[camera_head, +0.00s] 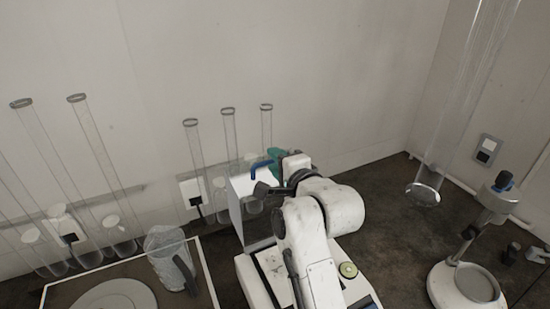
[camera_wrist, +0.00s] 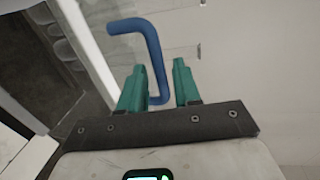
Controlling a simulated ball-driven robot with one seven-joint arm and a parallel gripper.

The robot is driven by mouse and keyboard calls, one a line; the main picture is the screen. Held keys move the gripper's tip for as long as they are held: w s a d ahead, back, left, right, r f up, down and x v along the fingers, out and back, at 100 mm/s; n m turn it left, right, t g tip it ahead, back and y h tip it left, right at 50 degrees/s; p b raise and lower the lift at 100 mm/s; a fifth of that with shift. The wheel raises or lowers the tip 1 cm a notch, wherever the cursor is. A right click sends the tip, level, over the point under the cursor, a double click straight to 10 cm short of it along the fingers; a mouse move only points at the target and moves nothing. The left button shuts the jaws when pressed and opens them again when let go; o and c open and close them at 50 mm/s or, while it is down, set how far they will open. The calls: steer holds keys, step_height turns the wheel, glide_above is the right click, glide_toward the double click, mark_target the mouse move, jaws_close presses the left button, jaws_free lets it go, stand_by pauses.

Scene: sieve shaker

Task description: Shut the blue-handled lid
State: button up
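The blue handle (camera_head: 262,168) is a bent rod at the top of a pale box-like panel (camera_head: 236,212) beside my arm. That panel seems to stand upright, but my arm hides much of it, so I cannot tell the lid's exact angle. In the wrist view the blue handle (camera_wrist: 150,45) shows large, with its lower end between my two teal fingers. My gripper (camera_wrist: 160,80) has its fingers apart, the handle closer to the left finger. I cannot tell if they touch. In the head view my gripper (camera_head: 275,156) is partly hidden by my wrist.
Tall glass tubes (camera_head: 197,165) stand by the wall behind. A tray (camera_head: 205,270) with a clear jug (camera_head: 168,255) is at the left. A stand with a round white base (camera_head: 445,285) and a large tube (camera_head: 460,100) is at the right. Dark counter lies between.

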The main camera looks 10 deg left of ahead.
steer(key=shift+w+a, duration=0.3)
steer(key=shift+w, duration=0.1)
steer(key=shift+c, duration=0.4)
steer(key=shift+f, duration=0.1)
jaws_close()
